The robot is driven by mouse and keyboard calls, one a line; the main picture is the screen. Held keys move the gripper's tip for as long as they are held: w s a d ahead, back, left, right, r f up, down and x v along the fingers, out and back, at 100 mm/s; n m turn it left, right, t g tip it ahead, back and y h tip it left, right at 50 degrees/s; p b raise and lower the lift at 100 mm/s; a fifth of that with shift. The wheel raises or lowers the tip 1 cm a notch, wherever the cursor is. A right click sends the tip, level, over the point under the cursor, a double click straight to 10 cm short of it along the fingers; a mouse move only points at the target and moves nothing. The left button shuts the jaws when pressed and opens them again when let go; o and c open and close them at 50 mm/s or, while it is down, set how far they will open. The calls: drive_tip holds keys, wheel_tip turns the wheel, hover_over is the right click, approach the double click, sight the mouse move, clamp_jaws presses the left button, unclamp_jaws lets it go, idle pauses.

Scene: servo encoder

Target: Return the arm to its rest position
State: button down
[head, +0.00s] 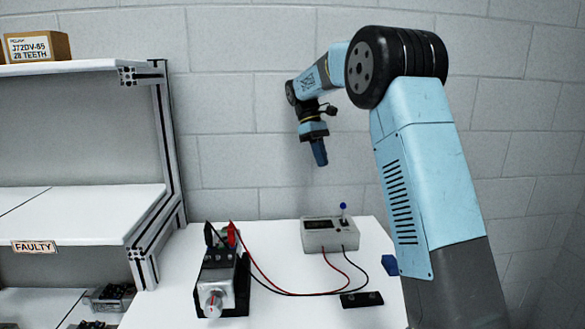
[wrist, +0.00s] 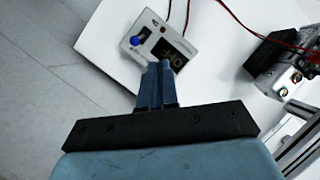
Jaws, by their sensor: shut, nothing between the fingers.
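My gripper (head: 320,158) hangs at the end of my blue arm, above and behind the white table (head: 290,308) in the head view. Its fingers point down and are shut with nothing between them. In the wrist view the closed fingers (wrist: 157,85) stand in front of the grey meter box (wrist: 158,42), with no visible contact in the head view. The grey box (head: 330,235) has a dark display and a blue-topped lever (head: 343,207). The wrist view shows lit characters on the display.
A silver servo motor (head: 216,280) in a black mount has red and black clips, with wires running to the box. A black block (head: 361,299) lies nearby. A shelf rack (head: 150,225) with a FAULTY label stands left. A brick wall is behind.

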drive_tip(key=s+d+r+m+t+y, duration=0.1)
drive_tip(key=s+d+r+m+t, duration=0.15)
drive_tip(key=s, duration=0.75)
drive_tip(key=s+d+r+m+t+y, duration=0.1)
drive_tip(key=s+d+r+m+t, duration=0.2)
drive_tip(key=s, duration=0.8)
drive_tip(key=s+f+m+t, duration=0.2)
drive_tip(key=s+f, duration=0.1)
drive_tip(key=s, duration=0.6)
drive_tip(key=s+d+f+m+t+y, duration=0.1)
drive_tip(key=s+f+m+t, duration=0.1)
drive_tip(key=s, duration=0.7)
drive_tip(key=shift+s+d+f, duration=0.3)
drive_tip(key=shift+f, duration=0.2)
